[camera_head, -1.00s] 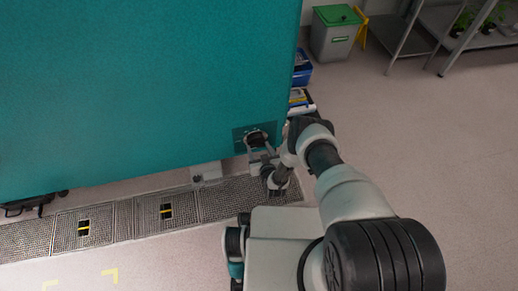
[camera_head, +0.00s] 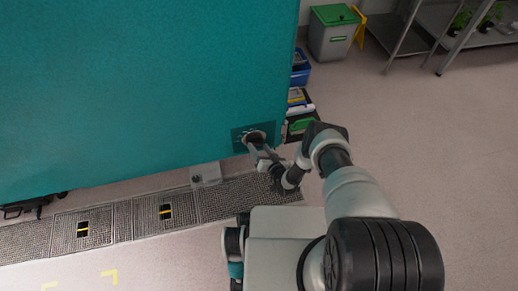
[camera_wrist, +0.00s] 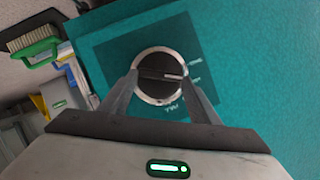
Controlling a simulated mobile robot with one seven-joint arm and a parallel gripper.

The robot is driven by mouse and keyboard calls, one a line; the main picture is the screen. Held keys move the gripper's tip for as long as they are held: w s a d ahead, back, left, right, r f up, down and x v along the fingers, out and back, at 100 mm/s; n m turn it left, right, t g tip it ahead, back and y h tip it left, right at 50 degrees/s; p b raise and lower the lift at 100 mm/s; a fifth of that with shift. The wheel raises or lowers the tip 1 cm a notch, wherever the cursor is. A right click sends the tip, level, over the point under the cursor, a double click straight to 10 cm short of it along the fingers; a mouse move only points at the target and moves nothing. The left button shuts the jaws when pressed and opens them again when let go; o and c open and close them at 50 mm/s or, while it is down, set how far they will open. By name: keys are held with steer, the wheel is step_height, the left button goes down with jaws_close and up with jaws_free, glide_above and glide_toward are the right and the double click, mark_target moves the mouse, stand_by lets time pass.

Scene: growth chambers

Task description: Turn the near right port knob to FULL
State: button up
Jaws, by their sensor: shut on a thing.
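The port knob (camera_wrist: 158,66) is a round black dial with a silver rim and a bar grip across it. It sits on a dark teal plate (camera_wrist: 103,58) with white lettering. The pale line on its bar points right in the wrist view, toward the middle label; the FULL label lies lower right. The plate (camera_head: 239,141) also shows in the head view, low on the teal wall near its right edge. My gripper (camera_wrist: 160,80) is shut on the knob, one finger on each side. In the head view the gripper (camera_head: 254,146) partly hides the knob.
The large teal chamber wall (camera_head: 140,90) fills the left. Floor grating (camera_head: 140,216) runs along its foot, with a small grey box (camera_head: 206,174) beside it. A cart with a green-handled brush (camera_wrist: 36,40) stands right of the wall. Floor at right is clear.

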steer(key=shift+d+m+y, duration=0.1)
steer(key=shift+m+y, duration=0.3)
steer(key=shift+w, duration=0.1)
stand_by(0.3)
steer(key=o, duration=1)
steer(key=shift+o, duration=0.2)
